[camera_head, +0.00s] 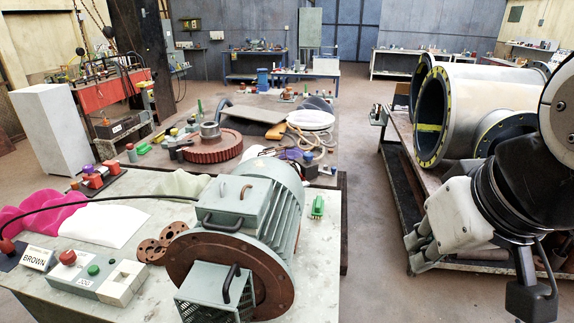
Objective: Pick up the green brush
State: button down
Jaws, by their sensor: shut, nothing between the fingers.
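A small green object that looks like the green brush (317,206) stands near the right edge of the front table (322,260), just right of the large grey-green motor. It is too small to make out its bristles. My gripper (531,299) is at the lower right of the head view, dark, hanging down from my arm. Its fingers look shut, with nothing seen between them. It is well to the right of the green object, across the floor gap, and apart from it.
The motor (245,205) with its rusty flange stands close beside the green object. A control box (98,275) and a pink wavy sheet (45,212) lie left. Large lined pipes (470,105) rest on a rack at right. Floor is clear between table and rack.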

aim_at(317, 210)
jog(key=k, duration=0.85)
jog(key=k+u, duration=0.15)
jog(key=u, duration=0.3)
jog(key=k+u, duration=0.1)
jog(key=u, duration=0.35)
jog(key=k+j+u, duration=0.15)
jog(key=u, duration=0.3)
jog(key=i+l+u, duration=0.2)
jog(key=l, duration=0.4)
jog(key=l+u, duration=0.2)
jog(key=l, duration=0.4)
jog(key=i+l+u, duration=0.2)
jog(key=l, duration=1.7)
jog(key=i+l, duration=0.15)
jog(key=l, duration=2.2)
jog(key=i+l, duration=0.15)
jog(key=l, duration=1.05)
